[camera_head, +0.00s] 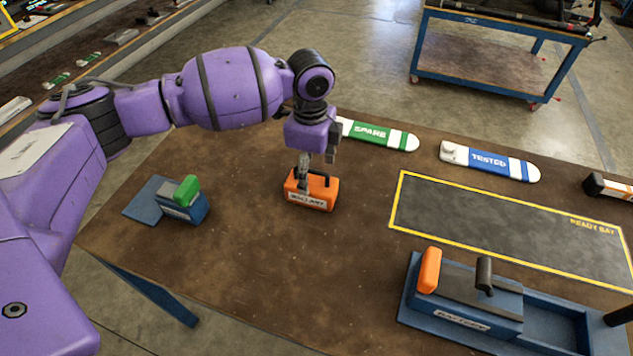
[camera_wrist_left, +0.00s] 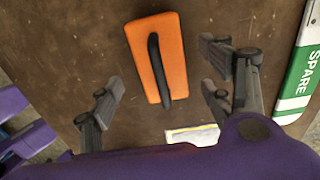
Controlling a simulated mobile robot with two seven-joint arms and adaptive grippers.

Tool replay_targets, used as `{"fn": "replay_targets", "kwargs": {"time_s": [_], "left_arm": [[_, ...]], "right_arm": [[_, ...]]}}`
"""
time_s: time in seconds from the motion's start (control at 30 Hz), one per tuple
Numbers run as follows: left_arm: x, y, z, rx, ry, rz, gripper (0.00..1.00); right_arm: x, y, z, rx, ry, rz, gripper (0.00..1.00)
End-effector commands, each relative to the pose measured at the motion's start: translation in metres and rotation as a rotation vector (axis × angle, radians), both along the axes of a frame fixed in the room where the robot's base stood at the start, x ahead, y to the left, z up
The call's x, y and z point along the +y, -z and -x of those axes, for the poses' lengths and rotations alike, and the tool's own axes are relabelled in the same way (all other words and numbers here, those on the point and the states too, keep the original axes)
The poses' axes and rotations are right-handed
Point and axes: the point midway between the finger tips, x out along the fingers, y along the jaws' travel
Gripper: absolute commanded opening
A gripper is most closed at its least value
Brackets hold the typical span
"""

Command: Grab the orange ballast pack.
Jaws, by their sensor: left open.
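The orange ballast pack (camera_head: 316,194) stands on the brown bench, with a dark handle on top and a white label on its front. My left gripper (camera_head: 304,176) points down right over the pack, partly hiding its top and handle. In the left wrist view the pack (camera_wrist_left: 142,48) and its black handle (camera_wrist_left: 157,68) lie between the lines of the spread fingers of my left gripper (camera_wrist_left: 163,80). The fingers are open, with a gap on each side; I cannot tell their exact height over the pack. My right gripper is in neither view.
A blue block with a green handle (camera_head: 188,190) stands left of the pack. Behind are the SPARE pack (camera_head: 380,134) and TESTED pack (camera_head: 490,161). The yellow-edged bay (camera_head: 490,215) is empty. A blue battery station (camera_head: 470,312) stands front right. The bench front middle is clear.

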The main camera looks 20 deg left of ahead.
Motion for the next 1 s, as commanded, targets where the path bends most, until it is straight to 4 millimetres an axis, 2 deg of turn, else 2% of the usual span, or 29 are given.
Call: {"fn": "replay_targets", "kwargs": {"time_s": [0.2, 0.53, 1.0], "left_arm": [[0.002, 0.033, 0.001, 0.003, -0.002, -0.001, 0.73], [0.002, 0.040, 0.001, 0.000, 0.000, 0.000, 0.71], [0.002, 0.039, 0.001, 0.001, -0.001, -0.001, 0.10]], "right_arm": [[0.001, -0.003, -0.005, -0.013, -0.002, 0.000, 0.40], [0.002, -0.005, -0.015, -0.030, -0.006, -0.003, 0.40], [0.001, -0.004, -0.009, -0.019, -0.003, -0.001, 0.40]]}}
